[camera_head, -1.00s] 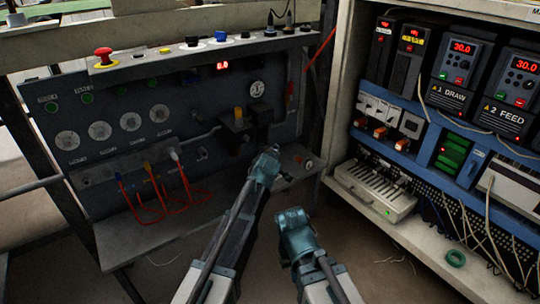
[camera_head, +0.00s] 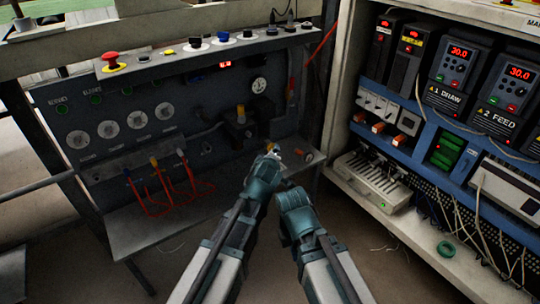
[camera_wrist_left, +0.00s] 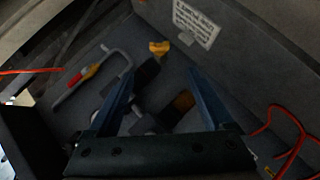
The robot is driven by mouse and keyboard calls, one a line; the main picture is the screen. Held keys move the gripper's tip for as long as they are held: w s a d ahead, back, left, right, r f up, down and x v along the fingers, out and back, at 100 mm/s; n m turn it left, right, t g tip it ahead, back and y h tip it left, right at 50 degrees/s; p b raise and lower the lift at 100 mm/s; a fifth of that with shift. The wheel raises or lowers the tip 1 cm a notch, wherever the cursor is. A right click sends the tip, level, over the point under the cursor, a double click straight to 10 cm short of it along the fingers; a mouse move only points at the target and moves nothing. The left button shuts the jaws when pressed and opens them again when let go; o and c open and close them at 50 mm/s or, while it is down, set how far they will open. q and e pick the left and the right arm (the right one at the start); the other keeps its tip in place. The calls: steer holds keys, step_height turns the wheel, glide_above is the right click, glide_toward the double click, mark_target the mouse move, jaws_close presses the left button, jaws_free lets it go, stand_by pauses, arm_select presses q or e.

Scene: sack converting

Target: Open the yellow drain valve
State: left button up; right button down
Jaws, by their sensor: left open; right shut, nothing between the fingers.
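A small yellow butterfly-shaped handle (camera_wrist_left: 159,47) shows in the left wrist view, just past and between my left fingertips. I take it to be the drain valve. A yellow bit (camera_head: 270,146) shows at my left gripper in the head view, probably the same handle. My left gripper (camera_head: 276,152) is at the panel's lower right, above the ledge. In the wrist view its jaws (camera_wrist_left: 160,70) are open and empty; contact with the handle cannot be made out. My right gripper (camera_head: 292,196) is shut and empty, close beside the left; its fingertips are mostly hidden.
A dark pipe block with an orange-yellow part (camera_wrist_left: 183,100) lies beside the right finger in the wrist view. Orange cables (camera_head: 170,190) hang at left. An open electrical cabinet (camera_head: 345,110) stands at right.

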arm_select(q)
steer(key=shift+a+r, duration=0.2)
steer(key=shift+a, duration=0.15)
steer(key=shift+c, duration=1.1)
steer(key=a+p, duration=0.1)
steer(key=a+r, duration=0.1)
steer(key=a, duration=0.1)
steer(key=shift+s+p, duration=0.1)
steer(key=shift+p, duration=0.25)
steer(key=c, duration=0.5)
steer(key=shift+f, duration=0.15)
jaws_close()
steer(key=b, duration=0.6)
glide_toward(268, 150)
steer(key=w+a, duration=0.2)
steer(key=w, duration=0.2)
steer(key=shift+w+d+f+b, duration=0.3)
steer(key=shift+d+f+b, duration=0.05)
steer(key=shift+f, duration=0.25)
steer(key=shift+w+d+f+b, duration=0.25)
steer(key=shift+d+f+b, duration=0.1)
steer(key=shift+f, duration=0.25)
steer(key=shift+w+d+f, duration=0.15)
steer(key=shift+d, duration=0.1)
